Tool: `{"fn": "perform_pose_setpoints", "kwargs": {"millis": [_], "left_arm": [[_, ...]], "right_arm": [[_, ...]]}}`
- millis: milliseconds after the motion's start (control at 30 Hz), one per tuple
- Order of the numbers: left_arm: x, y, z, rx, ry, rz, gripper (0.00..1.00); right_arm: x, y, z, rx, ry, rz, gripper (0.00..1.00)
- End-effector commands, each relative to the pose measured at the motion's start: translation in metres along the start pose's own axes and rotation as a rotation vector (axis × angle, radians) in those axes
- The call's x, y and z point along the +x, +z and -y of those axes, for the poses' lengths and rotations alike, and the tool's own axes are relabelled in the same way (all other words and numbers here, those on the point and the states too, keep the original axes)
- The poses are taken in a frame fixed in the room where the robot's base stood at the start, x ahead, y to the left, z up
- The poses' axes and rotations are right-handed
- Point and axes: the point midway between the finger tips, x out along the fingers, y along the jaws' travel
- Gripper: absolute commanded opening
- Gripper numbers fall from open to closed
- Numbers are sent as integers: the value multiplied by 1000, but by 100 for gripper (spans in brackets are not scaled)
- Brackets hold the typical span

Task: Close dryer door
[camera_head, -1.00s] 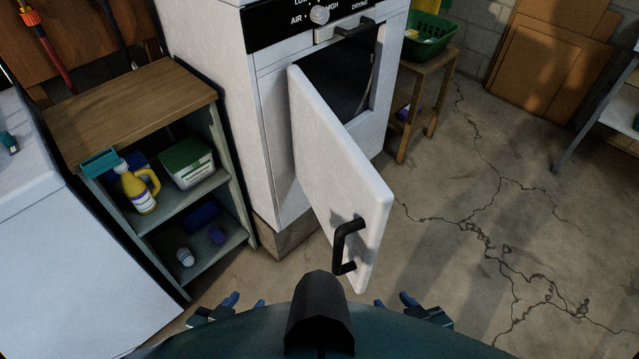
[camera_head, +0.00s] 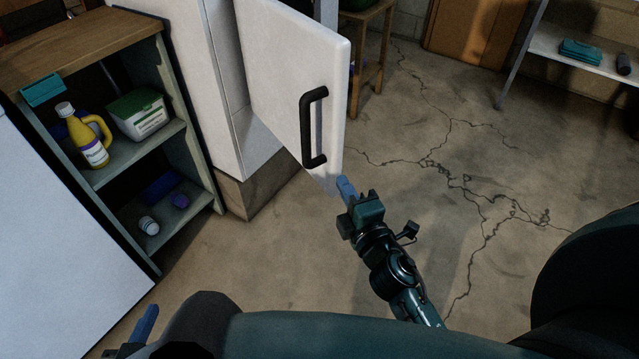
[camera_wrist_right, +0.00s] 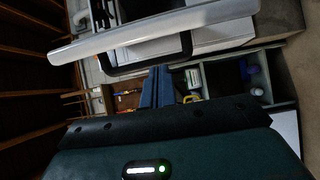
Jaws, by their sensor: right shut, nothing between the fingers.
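The white dryer door (camera_head: 285,75) stands swung open toward me, with a black bar handle (camera_head: 308,128) on its face near the free edge. The dryer body (camera_head: 225,95) shows behind it, its top cut off by the picture. My right gripper (camera_head: 345,187) is shut and empty, just below the door's lower free corner; I cannot tell whether it touches. In the right wrist view the door's edge (camera_wrist_right: 150,28) and handle (camera_wrist_right: 150,60) lie just beyond the fingertips (camera_wrist_right: 157,72). My left gripper (camera_head: 147,318) shows only partly at the lower left; its opening is unclear.
A shelf unit (camera_head: 90,45) with a yellow bottle (camera_head: 85,138), a white-green box (camera_head: 138,113) and small items stands left of the dryer. A white appliance (camera_head: 50,250) is at the far left. Cracked concrete floor (camera_head: 430,130) at the right is open.

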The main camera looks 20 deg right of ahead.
Motion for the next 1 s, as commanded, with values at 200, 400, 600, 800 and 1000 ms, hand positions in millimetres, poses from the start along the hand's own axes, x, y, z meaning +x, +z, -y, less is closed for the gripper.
{"fn": "perform_pose_setpoints", "kwargs": {"millis": [200, 400, 600, 800, 1000], "left_arm": [[0, -2, -1, -3, 2, 4, 39], [2, 0, -2, -7, 4, 15, 39], [2, 1, -2, -8, 5, 17, 39], [2, 1, -2, -8, 5, 17, 39], [2, 1, -2, -8, 5, 16, 39]], "right_arm": [[22, 0, -3, -19, 6, -1, 0], [60, 0, -3, -17, 6, -1, 0], [89, 0, -1, -15, 5, 0, 0], [100, 0, -1, -14, 3, 0, 0], [101, 0, -1, -14, 3, 0, 0]]}}
